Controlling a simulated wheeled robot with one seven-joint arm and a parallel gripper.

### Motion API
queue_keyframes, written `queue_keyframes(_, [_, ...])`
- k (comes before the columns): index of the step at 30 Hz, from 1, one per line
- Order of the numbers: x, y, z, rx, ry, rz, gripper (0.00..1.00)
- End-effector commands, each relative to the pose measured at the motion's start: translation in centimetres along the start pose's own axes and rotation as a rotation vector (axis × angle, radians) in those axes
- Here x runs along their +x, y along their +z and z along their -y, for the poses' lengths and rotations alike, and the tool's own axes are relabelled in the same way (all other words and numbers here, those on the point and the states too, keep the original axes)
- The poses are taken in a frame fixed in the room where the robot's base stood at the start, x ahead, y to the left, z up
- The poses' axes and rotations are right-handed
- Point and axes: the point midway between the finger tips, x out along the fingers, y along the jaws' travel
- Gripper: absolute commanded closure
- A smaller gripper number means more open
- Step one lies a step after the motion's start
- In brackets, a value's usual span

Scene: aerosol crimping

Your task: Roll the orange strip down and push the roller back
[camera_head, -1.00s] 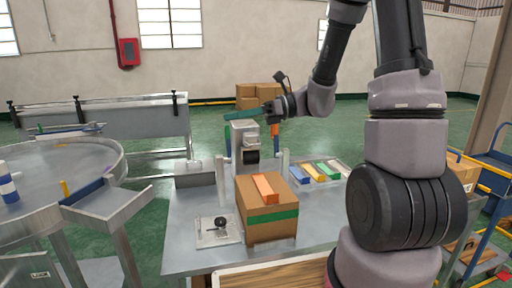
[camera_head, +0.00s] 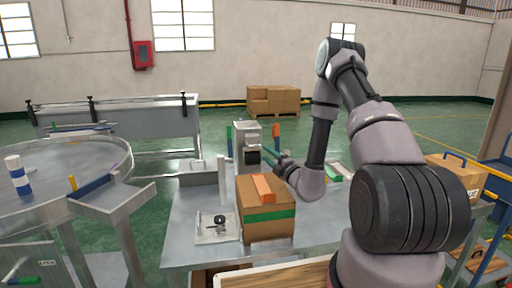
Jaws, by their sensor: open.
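An orange strip (camera_head: 263,187) lies on top of a cardboard box (camera_head: 252,226) with a green band (camera_head: 270,214) around its side. The box stands on the metal table. My gripper (camera_head: 272,155) is just behind and above the box, to the right of the grey machine; it looks small and partly dark, and its fingers are hard to make out. It is open and I see nothing held in it. I cannot pick out a roller for certain; a small black round part (camera_head: 219,219) sits on a clear plate left of the box.
A grey machine (camera_head: 247,140) with an orange-topped post (camera_head: 276,136) and a green-topped post (camera_head: 229,134) stands behind the box. A green block (camera_head: 334,176) shows behind my arm. A round metal table (camera_head: 60,160) is at left.

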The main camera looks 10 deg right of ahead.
Motion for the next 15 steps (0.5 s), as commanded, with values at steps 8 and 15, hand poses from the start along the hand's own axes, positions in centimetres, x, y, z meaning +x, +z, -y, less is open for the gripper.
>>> queue_keyframes(8, [5.4, -0.1, -0.2, -0.004, 0.004, -0.005, 0.54])
queue_keyframes(15, [8.0, -0.1, -0.1, -0.003, 0.002, -0.003, 0.54])
